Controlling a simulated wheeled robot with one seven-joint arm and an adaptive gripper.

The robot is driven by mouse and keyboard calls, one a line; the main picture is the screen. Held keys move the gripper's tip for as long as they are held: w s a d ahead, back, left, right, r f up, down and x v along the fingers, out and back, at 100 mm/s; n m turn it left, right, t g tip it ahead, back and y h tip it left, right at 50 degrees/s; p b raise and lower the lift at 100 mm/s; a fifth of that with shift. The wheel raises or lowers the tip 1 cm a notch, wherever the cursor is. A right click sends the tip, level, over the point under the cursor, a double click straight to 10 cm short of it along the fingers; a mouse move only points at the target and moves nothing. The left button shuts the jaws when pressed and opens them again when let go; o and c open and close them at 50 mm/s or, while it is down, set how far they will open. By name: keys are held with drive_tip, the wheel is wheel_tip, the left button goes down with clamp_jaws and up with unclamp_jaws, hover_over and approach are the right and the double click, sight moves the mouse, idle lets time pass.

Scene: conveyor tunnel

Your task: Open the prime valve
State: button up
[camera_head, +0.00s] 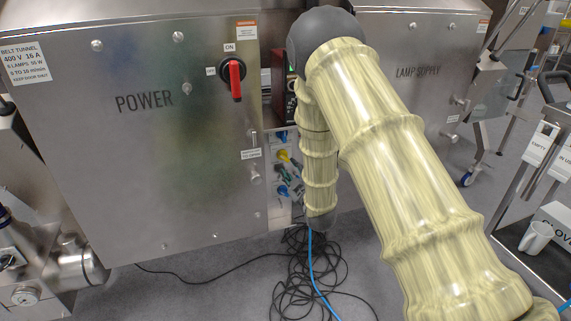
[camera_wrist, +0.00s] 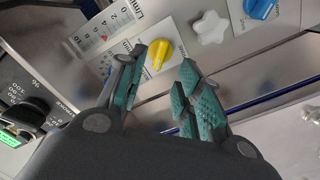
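No label reading "prime valve" is legible, so I cannot tell which control it is. Contact cannot be judged. In the head view the panel shows a yellow knob (camera_head: 283,155) and a blue knob (camera_head: 282,135); my arm hides my gripper.
A POWER cabinet (camera_head: 145,150) with a red switch handle (camera_head: 236,80) stands left; a LAMP SUPPLY cabinet (camera_head: 415,90) stands right. Tangled black cable (camera_head: 300,280) lies on the floor below the panel. A black knob (camera_wrist: 30,112) with a dial is left in the wrist view.

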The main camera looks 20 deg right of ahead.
sight(285, 159)
drive_tip(key=w+b, duration=0.1)
drive_tip(key=w, duration=0.6)
drive_tip(key=shift+w+a+b, duration=0.15)
drive_tip(key=shift+b, duration=0.2)
drive_tip(key=shift+c, duration=0.2)
clamp_jaws()
